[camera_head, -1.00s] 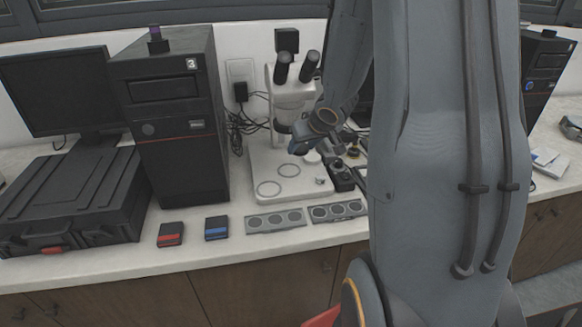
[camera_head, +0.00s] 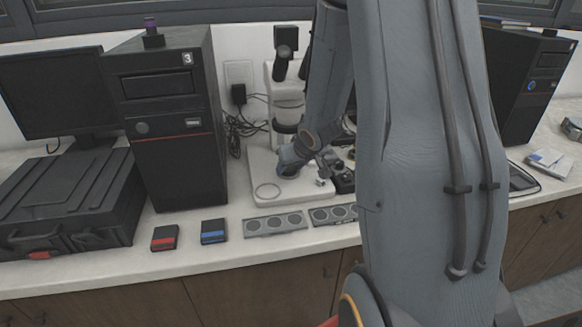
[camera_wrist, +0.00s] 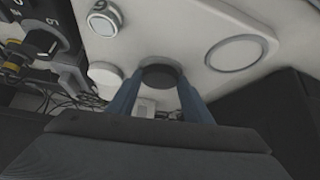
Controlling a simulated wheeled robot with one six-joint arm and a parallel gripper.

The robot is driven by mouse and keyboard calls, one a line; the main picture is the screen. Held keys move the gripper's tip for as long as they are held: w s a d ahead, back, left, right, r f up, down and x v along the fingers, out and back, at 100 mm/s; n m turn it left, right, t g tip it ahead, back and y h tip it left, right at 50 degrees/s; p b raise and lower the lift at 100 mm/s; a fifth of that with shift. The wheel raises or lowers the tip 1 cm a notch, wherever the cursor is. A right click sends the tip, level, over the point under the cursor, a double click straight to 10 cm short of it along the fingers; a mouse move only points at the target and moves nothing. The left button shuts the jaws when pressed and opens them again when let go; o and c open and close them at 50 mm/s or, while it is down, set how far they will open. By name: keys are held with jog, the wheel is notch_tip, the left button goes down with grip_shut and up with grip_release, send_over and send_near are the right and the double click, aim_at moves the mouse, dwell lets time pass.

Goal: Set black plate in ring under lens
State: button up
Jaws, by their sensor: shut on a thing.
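The white microscope (camera_head: 285,100) stands against the wall. A ring (camera_head: 268,192) is marked on the front left of its base (camera_head: 310,197). The second ring, nearer the lens, is hidden behind my gripper in the head view. My gripper (camera_head: 288,172) is low over the base, below and in front of the lens. In the wrist view the blue fingers (camera_wrist: 157,98) are shut on the black plate (camera_wrist: 161,76), a dark round disc. Another ring (camera_wrist: 235,53) lies to its right, clear of the plate. I cannot tell whether the plate touches the base.
A black tower (camera_head: 175,125) stands left of the microscope. A red-marked box (camera_head: 164,238), a blue-marked box (camera_head: 214,231) and grey trays with round wells (camera_head: 275,223) lie in front. A small metal piece (camera_wrist: 105,18) sits on the base. My arm hides the right side.

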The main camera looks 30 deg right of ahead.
jog(key=o, duration=1.1)
jog(key=d+p+v, duration=0.1)
jog(key=p+v, duration=0.3)
jog(key=v, duration=0.8)
jog(key=s+a+g, duration=0.2)
jog(key=s+a, duration=0.3)
jog(key=s+a+g, duration=0.2)
jog(key=s+a, duration=0.3)
jog(key=a, duration=0.1)
jog(key=s+a+f+g, duration=0.1)
jog(key=s+a+g, duration=0.1)
jog(key=s+a, duration=0.3)
jog(key=shift+a+n+y, duration=0.3)
jog(key=shift+a+n, duration=0.1)
jog(key=shift+a, duration=0.1)
jog(key=shift+f+b, duration=0.15)
jog(key=shift+b, duration=0.25)
